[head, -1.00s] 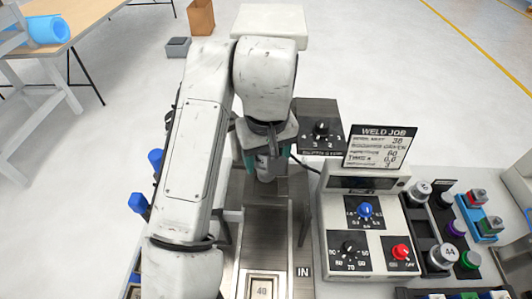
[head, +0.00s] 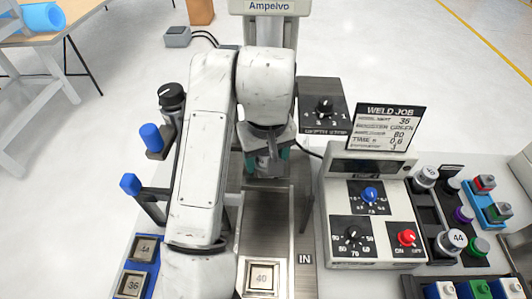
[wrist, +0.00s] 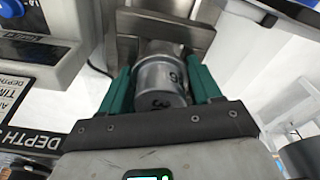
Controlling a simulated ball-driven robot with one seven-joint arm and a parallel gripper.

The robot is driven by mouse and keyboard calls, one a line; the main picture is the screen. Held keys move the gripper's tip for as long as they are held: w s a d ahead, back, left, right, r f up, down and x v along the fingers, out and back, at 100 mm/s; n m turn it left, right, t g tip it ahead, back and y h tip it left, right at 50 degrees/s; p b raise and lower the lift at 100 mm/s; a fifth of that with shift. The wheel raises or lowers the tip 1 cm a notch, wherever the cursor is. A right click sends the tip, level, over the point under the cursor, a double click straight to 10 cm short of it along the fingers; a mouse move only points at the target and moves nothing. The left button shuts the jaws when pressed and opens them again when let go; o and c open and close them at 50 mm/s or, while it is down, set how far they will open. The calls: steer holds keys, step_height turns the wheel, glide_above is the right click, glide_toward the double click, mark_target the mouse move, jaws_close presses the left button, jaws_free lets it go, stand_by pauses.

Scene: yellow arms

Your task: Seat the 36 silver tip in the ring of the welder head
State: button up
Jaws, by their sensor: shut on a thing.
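My gripper (head: 267,158) is in front of the welder (head: 270,8), low below the arm's wrist. In the wrist view, its green fingers (wrist: 160,78) are shut on a silver tip (wrist: 159,88), a short cylinder with a "3" and part of another digit visible. The tip lies between the fingers, its far end close to a grey metal bracket (wrist: 165,28) on the welder. I cannot tell whether they touch. The ring of the welder head is not clearly visible; my arm hides that area in the head view.
A control box (head: 368,205) with knobs and a WELD JOB card (head: 388,132) stands to the right. Beyond it, a dark rack (head: 430,222) holds silver tips, one marked 44. A "40" plate (head: 261,277) sits in the front channel. A blue tray (head: 151,262) is at left.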

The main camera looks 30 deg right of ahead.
steer(key=o, duration=1.5)
steer(key=shift+o, duration=0.2)
steer(key=r, duration=0.7)
steer(key=s+r, duration=0.1)
steer(key=r, duration=0.2)
steer(key=shift+s+a+r+p, duration=0.1)
steer(key=shift+a+r+p, duration=0.2)
steer(key=shift+r+p, duration=0.05)
steer(key=shift+s+f, duration=0.1)
